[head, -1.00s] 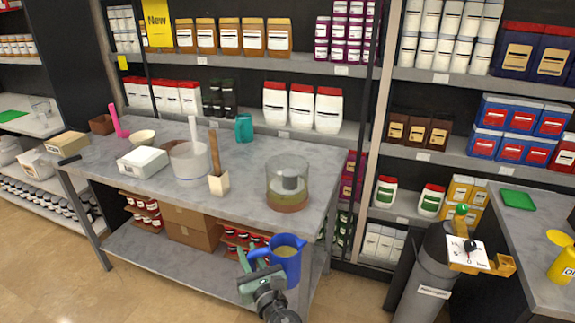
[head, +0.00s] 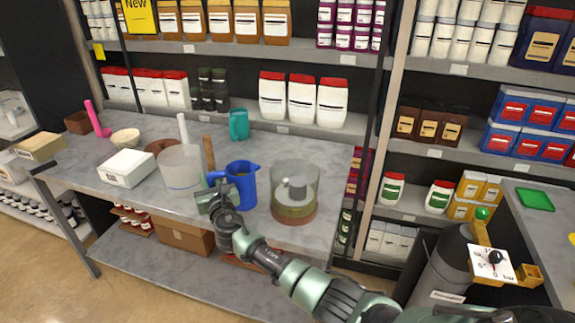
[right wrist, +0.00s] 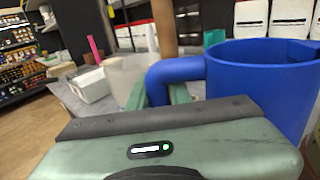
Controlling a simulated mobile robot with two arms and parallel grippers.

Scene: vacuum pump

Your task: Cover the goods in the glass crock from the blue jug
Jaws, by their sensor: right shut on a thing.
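The blue jug (head: 243,184) is upright in the head view, beside the glass crock and to its left. My right gripper (head: 218,197) is shut on the jug's handle. In the right wrist view the jug (right wrist: 255,85) fills the right side, with its handle between the fingers (right wrist: 165,95). I cannot tell whether the jug's base touches the table. The glass crock (head: 310,180) is a clear cylinder with a grey block (head: 294,188) inside and an olive-brown layer at its bottom. My left gripper is not in view.
A second clear cylinder (head: 180,168) stands left of the jug, near a wooden handle (head: 209,152). A white box (head: 127,167), a pale bowl (head: 125,138) and a teal jug (head: 239,124) are on the grey table (head: 100,203). A pump gauge (head: 491,264) stands at right.

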